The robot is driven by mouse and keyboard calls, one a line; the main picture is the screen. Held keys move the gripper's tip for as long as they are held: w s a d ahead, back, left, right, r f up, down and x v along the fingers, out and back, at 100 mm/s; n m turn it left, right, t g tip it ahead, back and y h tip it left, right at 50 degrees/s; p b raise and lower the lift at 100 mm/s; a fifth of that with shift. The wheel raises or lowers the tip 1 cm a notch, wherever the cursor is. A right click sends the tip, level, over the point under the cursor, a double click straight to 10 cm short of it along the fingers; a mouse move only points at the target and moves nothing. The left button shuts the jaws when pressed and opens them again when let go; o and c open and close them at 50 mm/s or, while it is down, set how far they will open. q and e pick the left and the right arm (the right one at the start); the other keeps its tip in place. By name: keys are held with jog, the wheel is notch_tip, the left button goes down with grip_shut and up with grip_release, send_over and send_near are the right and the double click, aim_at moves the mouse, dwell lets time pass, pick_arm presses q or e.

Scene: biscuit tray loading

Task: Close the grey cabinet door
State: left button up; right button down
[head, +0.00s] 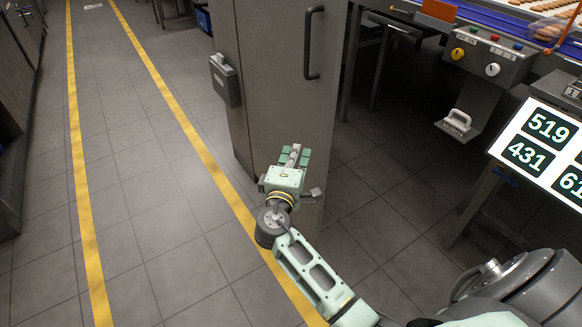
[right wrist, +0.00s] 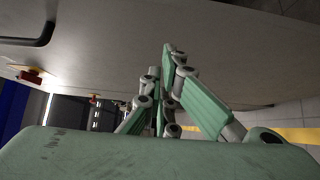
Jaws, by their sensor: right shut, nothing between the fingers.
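The grey cabinet door (head: 280,75) is a tall flat panel in the upper middle of the head view, with a dark bar handle (head: 310,45) near its right edge. How far the door stands open cannot be told. My right gripper (head: 293,154) is shut and empty, in front of the door's lower part, well below the handle. In the right wrist view, the fingers (right wrist: 164,62) point toward the broad grey panel (right wrist: 200,45), and the handle (right wrist: 35,38) shows at upper left. Contact between fingertips and panel cannot be told. My left gripper is not in view.
A small grey box (head: 226,80) is fixed to the cabinet's left side. Yellow floor lines (head: 165,65) border a clear aisle on the left. On the right stand a conveyor with a button panel (head: 490,55) and a number screen (head: 545,150).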

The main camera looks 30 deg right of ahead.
jog(key=shift+w+d, duration=0.2)
jog(key=shift+d, duration=0.95)
jog(key=shift+w+d, duration=0.2)
jog(key=shift+d, duration=0.9)
jog(key=shift+d, duration=0.15)
